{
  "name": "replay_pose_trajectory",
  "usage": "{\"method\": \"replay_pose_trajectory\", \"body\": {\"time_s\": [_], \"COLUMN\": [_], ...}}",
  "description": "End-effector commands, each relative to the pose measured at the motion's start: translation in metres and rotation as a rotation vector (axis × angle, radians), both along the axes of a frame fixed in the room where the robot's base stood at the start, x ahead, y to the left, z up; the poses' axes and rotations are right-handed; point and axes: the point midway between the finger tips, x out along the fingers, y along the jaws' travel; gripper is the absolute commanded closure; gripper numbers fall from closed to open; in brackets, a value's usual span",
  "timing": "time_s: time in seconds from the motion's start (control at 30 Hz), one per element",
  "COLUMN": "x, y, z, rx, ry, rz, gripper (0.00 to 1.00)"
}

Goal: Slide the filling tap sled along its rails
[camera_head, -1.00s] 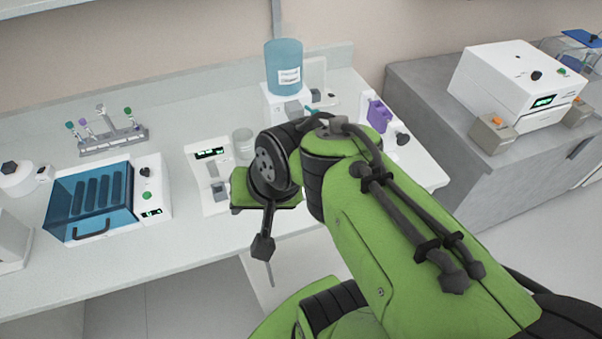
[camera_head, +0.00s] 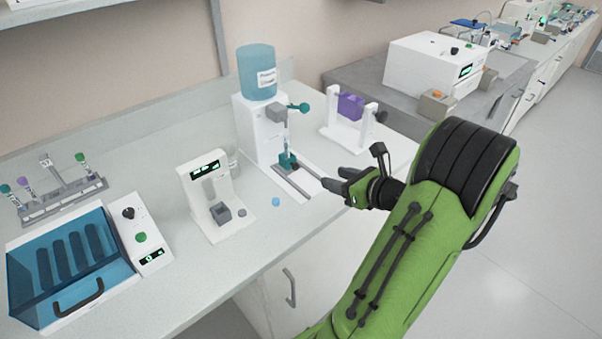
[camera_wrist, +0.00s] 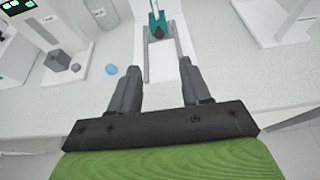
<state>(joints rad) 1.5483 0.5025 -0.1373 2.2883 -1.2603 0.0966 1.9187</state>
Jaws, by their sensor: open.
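The filling tap sled (camera_head: 288,160) is a small teal block on two grey rails (camera_head: 292,184) in front of the white stand with the blue bottle (camera_head: 257,72). In the wrist view the teal sled (camera_wrist: 157,20) is at the top centre, near the far end of the rails (camera_wrist: 146,60), with a dark knob (camera_wrist: 158,33) on its near side. My gripper (camera_head: 335,178) is open and empty at the near end of the rails, apart from the sled. In the wrist view its two grey fingers (camera_wrist: 158,78) point toward the sled.
A white device with a display (camera_head: 213,190) stands left of the rails, with a small blue ball (camera_head: 276,202) between. A purple piece on a white frame (camera_head: 350,106) stands to the right. A blue-lidded box (camera_head: 72,262) is at the far left. The bench front edge is close to my gripper.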

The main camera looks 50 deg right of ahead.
Motion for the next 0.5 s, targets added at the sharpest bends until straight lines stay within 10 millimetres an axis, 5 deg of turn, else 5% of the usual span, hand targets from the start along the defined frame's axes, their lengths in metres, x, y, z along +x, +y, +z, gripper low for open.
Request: {"method": "replay_pose_trajectory", "body": {"time_s": [0.5], "x": [0.115], "y": [-0.010], "z": [-0.049], "rx": [-0.004], "ry": [0.001], "rz": [0.008], "gripper": [0.53]}}
